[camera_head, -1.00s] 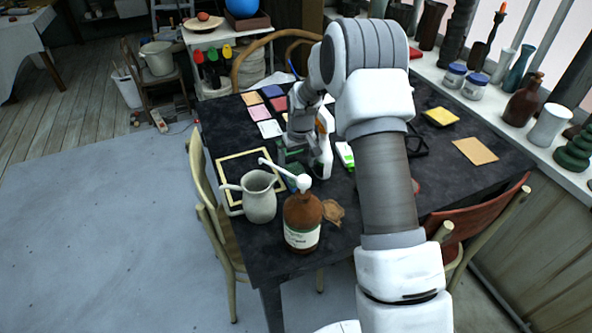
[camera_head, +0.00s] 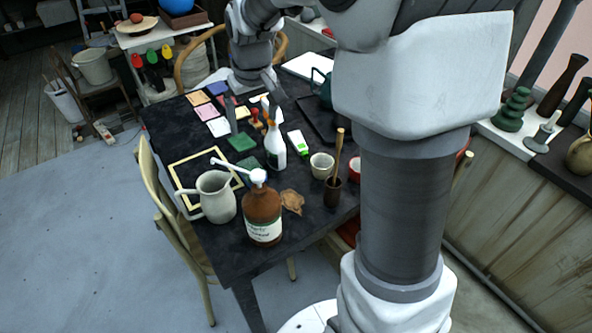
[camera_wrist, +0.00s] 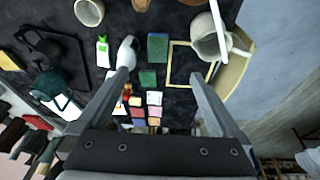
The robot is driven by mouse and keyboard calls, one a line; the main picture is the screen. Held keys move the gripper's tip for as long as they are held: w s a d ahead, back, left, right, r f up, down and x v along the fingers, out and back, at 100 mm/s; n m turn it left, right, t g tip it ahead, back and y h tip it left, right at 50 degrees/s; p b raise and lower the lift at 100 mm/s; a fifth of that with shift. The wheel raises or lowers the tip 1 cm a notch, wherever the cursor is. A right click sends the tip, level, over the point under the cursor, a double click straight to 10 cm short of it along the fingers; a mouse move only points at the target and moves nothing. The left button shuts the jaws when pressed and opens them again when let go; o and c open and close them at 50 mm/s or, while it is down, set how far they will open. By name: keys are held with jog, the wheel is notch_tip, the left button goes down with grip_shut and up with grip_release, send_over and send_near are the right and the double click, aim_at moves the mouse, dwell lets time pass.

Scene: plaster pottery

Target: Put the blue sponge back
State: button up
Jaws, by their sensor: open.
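My gripper (camera_head: 253,108) is open over the far part of the dark table; its two fingers (camera_wrist: 160,76) are spread with nothing held between them. A small block with a blue edge and a green face, probably the blue sponge (camera_wrist: 157,47), lies on the table beside the wooden frame (camera_wrist: 170,66). In the head view the sponge (camera_head: 259,166) is mostly hidden behind the pump bottle. A flat green pad (camera_head: 242,142) lies farther back, apart from the sponge; it also shows in the wrist view (camera_wrist: 148,78).
A grey pitcher (camera_head: 213,197) and a brown pump bottle (camera_head: 263,215) stand near the front edge. A white spray bottle (camera_head: 275,148), a cup (camera_head: 321,166) and a dark pot with a wooden handle (camera_head: 333,190) stand to the right. Several coloured cards (camera_head: 206,112) lie at the back left.

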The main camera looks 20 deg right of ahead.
jog(key=s+r+t, duration=0.1)
jog(key=s+r, duration=0.2)
jog(key=s, duration=0.9)
jog(key=s+r+m+t, duration=0.1)
jog(key=s+r, duration=0.2)
jog(key=s, duration=0.9)
jog(key=shift+s+r+m+t, duration=0.3)
jog(key=shift+s, duration=0.05)
jog(key=shift+a, duration=0.1)
